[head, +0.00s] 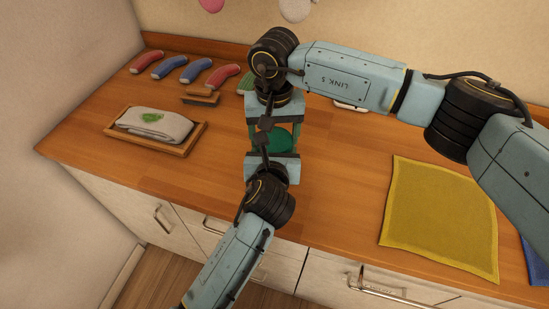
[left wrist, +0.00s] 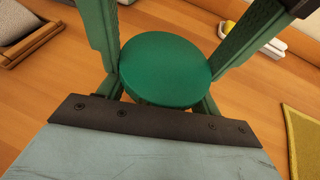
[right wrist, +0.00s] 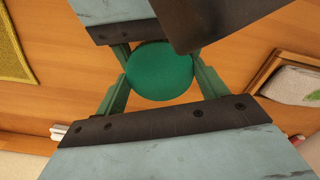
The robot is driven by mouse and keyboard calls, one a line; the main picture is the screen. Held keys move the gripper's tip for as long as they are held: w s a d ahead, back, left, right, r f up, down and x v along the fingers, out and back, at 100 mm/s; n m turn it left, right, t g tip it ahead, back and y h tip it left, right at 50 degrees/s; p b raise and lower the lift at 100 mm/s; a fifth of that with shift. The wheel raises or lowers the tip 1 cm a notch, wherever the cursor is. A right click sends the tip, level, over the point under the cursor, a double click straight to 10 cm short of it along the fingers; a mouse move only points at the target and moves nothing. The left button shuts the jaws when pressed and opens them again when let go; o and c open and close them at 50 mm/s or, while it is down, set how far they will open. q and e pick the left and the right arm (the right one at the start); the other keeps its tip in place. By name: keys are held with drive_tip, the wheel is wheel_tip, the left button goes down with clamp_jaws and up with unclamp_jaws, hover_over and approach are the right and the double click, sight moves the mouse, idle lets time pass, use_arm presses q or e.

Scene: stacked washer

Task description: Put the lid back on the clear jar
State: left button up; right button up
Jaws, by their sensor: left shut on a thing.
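The green round lid (head: 278,138) lies flat between my two facing grippers; it also shows in the left wrist view (left wrist: 165,68) and the right wrist view (right wrist: 159,70). The clear jar is not visible; the lid and fingers hide what is beneath. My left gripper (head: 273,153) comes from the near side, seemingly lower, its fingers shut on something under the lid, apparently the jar. My right gripper (head: 274,125) comes from the far side, one finger on each side of the lid. Whether its fingers press the lid or stand just clear, I cannot tell.
A wooden tray (head: 186,152) with a folded grey cloth is at the left. Several red and blue curved items (head: 196,70) and a brown brush-like item (head: 201,98) lie behind it. A yellow cloth (head: 440,215) lies at the right. Counter between grippers and tray is clear.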

drive_tip(key=c, duration=0.4)
drive_tip(key=shift+m, duration=1.7)
drive_tip(key=o, duration=1.1)
drive_tip(key=shift+r, duration=2.3)
drive_tip(key=shift+c, duration=0.3)
